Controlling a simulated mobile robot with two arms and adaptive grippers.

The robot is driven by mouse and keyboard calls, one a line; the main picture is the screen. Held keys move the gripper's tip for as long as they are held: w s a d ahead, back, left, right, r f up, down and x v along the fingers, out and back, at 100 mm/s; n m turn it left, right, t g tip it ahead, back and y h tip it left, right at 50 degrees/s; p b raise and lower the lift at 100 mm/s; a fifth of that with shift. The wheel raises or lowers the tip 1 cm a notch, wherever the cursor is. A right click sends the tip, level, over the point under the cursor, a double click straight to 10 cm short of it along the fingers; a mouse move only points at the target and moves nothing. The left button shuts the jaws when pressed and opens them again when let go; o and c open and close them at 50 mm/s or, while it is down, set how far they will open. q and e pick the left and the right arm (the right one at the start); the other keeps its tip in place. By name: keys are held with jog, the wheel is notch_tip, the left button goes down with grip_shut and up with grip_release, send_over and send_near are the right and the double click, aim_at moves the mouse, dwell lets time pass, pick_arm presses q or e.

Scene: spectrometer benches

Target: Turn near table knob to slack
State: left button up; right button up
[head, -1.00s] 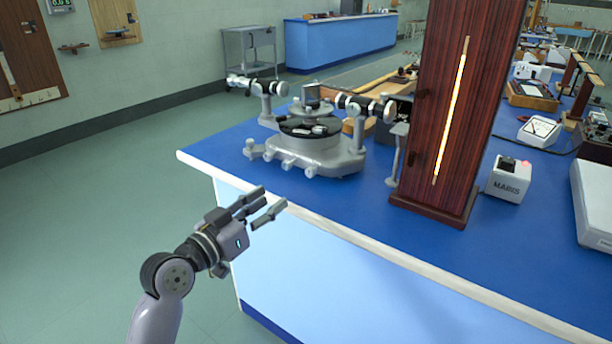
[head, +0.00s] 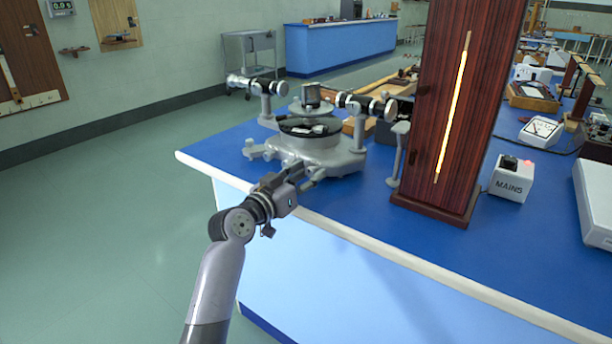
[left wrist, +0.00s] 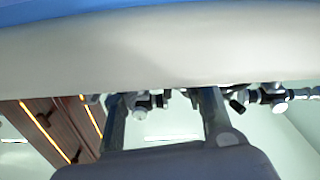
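The grey spectrometer (head: 325,155) stands on the blue bench top near its left corner, with a round dark table on top. Small knobs stick out low on its near side; one knob (head: 250,149) shows at the left. My left gripper (head: 304,176) is over the bench's near edge, in front of the base, and covers the near knobs. In the left wrist view its two fingers (left wrist: 165,115) stand apart with nothing between their tips that I can see held. A light knob (left wrist: 141,112) shows beyond them, in the gap. Whether a finger touches it I cannot tell. My right gripper is out of view.
A tall dark wood lamp housing (head: 462,110) with a glowing slit stands right of the spectrometer. A white MAINS box (head: 511,178) is further right. The bench's white front edge (head: 370,245) runs below my gripper. Open floor (head: 90,230) lies left.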

pick_arm(q)
jog(key=shift+c, duration=0.5)
grip_shut()
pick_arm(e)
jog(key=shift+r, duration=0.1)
pick_arm(q)
jog(key=shift+r+n+p, duration=0.15)
jog(key=shift+n+p, duration=0.35)
jog(key=shift+p, duration=0.3)
jog(key=shift+c, duration=1.7)
grip_release()
jog(key=o, duration=0.4)
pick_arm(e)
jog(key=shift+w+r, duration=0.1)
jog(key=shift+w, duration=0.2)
pick_arm(q)
jog(key=shift+o, duration=0.2)
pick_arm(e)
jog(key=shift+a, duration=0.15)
